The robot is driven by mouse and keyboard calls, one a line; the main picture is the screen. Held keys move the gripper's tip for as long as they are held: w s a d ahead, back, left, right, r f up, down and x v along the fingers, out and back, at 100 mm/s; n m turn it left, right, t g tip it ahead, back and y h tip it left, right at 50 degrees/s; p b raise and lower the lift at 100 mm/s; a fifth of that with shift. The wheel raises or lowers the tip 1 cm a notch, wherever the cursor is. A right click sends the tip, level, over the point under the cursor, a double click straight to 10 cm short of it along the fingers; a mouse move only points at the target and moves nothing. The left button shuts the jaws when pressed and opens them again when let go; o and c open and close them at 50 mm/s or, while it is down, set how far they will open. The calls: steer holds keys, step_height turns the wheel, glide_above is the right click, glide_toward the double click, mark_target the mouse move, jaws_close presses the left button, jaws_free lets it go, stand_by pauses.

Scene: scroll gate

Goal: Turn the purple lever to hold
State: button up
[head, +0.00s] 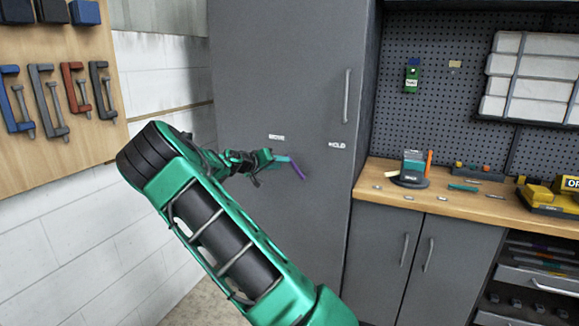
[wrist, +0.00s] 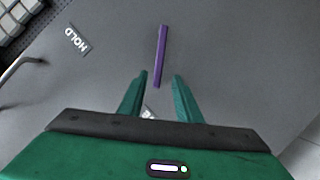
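The purple lever (head: 298,171) is on the front of the tall grey cabinet, slanting down to the right in the head view. In the wrist view the lever (wrist: 161,52) stands nearly upright, and its lower end shows between the fingertips. My gripper (head: 284,158) is at the lever in the head view. In the wrist view my gripper (wrist: 158,80) has its two green fingers apart, with a gap around the lever's lower end; I cannot tell its depth. The HOLD label (head: 337,145) is up and right of the lever; it shows upside down in the wrist view (wrist: 77,40).
A second white label (head: 276,137), too small to read, is left of HOLD. The cabinet (head: 285,60) has a vertical handle (head: 346,95). A wooden workbench (head: 450,205) with tools stands at right. Clamps (head: 60,95) hang on a board at left.

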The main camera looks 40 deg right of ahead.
mark_target(291, 163)
steer(key=x, duration=0.8)
steer(key=shift+s, duration=0.1)
steer(key=shift+a, duration=0.1)
jaws_close()
steer(key=shift+r, duration=0.1)
